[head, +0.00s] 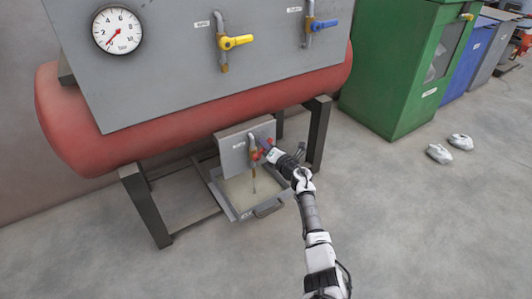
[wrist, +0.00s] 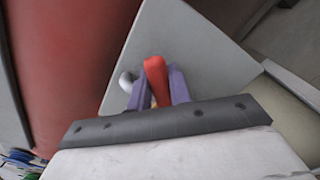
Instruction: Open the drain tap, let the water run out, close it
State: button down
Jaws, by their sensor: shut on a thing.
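The drain tap (head: 253,158) sticks out of a small grey plate under the red tank. Its red handle (wrist: 155,70) stands between the purple fingers of my gripper (wrist: 156,92) in the wrist view. In the head view my gripper (head: 266,151) is at the tap from the right, shut on the handle and partly hiding it. A thin stream shows below the tap's spout. Under it a grey tray (head: 236,215) holds pale, murky liquid. The handle's exact angle is hard to tell.
The red tank (head: 200,112) rests on dark legs (head: 147,205). A gauge (head: 117,30) has its needle at lower left. Yellow (head: 236,42) and blue (head: 325,24) valve handles are on the panel above. A green cabinet (head: 395,80) stands at right. The floor at right is mostly clear.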

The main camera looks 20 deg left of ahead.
jog(key=shift+s+a, duration=0.1)
jog(key=shift+a, duration=0.05)
dwell(0.3)
jog(key=c, duration=1.3)
grip_release()
jog(key=shift+r, duration=0.1)
